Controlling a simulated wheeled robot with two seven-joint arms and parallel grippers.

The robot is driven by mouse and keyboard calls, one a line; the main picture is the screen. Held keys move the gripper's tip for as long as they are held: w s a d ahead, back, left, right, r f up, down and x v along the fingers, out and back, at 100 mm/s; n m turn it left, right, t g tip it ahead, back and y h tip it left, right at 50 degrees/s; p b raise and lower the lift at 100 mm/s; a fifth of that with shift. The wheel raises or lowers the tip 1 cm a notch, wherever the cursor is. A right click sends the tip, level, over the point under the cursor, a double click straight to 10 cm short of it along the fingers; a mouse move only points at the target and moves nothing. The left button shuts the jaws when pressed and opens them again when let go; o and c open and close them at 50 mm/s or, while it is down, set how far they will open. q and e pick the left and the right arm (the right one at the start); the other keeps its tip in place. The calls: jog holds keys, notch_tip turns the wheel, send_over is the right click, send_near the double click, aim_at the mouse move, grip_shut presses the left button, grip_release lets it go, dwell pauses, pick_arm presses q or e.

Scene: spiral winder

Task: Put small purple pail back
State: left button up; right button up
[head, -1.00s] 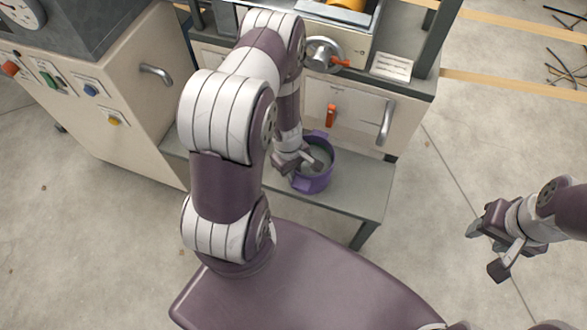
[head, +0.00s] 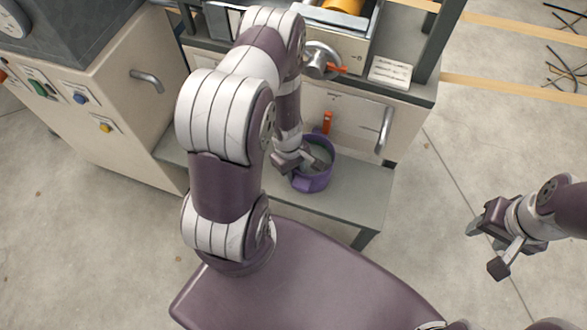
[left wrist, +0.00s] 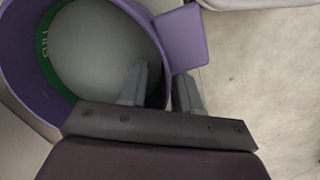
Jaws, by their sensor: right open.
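The small purple pail (head: 320,180) stands upright on the low grey shelf at the front of the machine. In the left wrist view the pail (left wrist: 185,35) shows a green band with lettering inside and a flat purple tab on its rim. My left gripper (head: 300,163) is at the pail's left rim. In the left wrist view its fingers (left wrist: 160,90) straddle the pail wall, one inside and one outside; whether they press on it is unclear. My right gripper (head: 486,248) is open and empty over the floor at the right.
The shelf (head: 355,200) has bare room right of the pail. A control cabinet (head: 130,110) stands at the left.

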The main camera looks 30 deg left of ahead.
pick_arm(q)
jog(key=shift+r, duration=0.25)
jog(key=r+p, duration=0.2)
jog(key=r, duration=0.2)
jog(key=r+p, duration=0.2)
jog(key=r, duration=0.2)
jog(key=a+r+p, duration=0.1)
jog(key=r+p, duration=0.1)
jog(key=r, duration=0.2)
jog(key=shift+w+a+r, duration=0.1)
jog(key=shift+w+r, duration=0.05)
jog(key=shift+w, duration=0.1)
jog(key=s+d+r+m, duration=0.1)
jog(key=d+r+m, duration=0.1)
jog(key=r+m, duration=0.3)
jog(key=s+d+r+m+t+y, duration=0.1)
jog(key=d+r+m, duration=0.2)
jog(key=r+m, duration=0.2)
jog(key=s+d+r+m, duration=0.1)
jog(key=r+m, duration=0.3)
jog(key=r, duration=0.5)
jog(key=shift+d+r+m+t, duration=0.15)
jog(key=shift+d+m+t, duration=0.2)
jog(key=shift+d, duration=0.4)
